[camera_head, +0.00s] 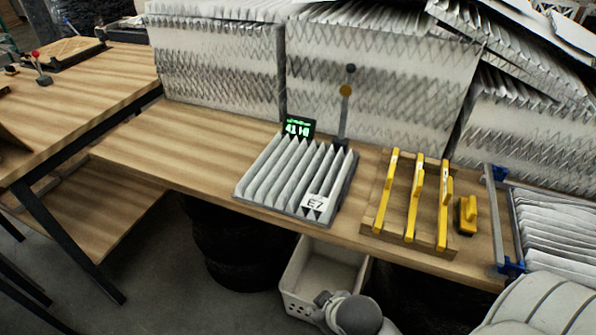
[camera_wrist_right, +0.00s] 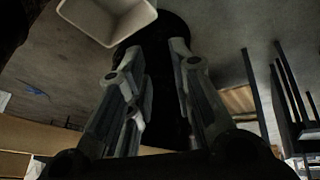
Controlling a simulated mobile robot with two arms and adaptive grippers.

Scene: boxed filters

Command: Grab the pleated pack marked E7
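The pleated pack marked E7 (camera_head: 290,172) lies flat on the wooden bench, near its front edge. It has grey-white pleats in a dark frame, with a white E7 label (camera_head: 315,203) at its front right corner. In the right wrist view my right gripper (camera_wrist_right: 155,52) is open, its two fingers apart with nothing held between them. It is below the bench top, near a white bin, and away from the pack. My left gripper is in neither view.
A small green-lit display (camera_head: 298,128) and an upright post (camera_head: 345,105) stand right behind the pack. A rack with yellow bars (camera_head: 412,200) and a yellow block (camera_head: 467,214) are to its right. Large filters (camera_head: 375,85) line the back. The white bin (camera_head: 318,275) sits below. The bench left of the pack is clear.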

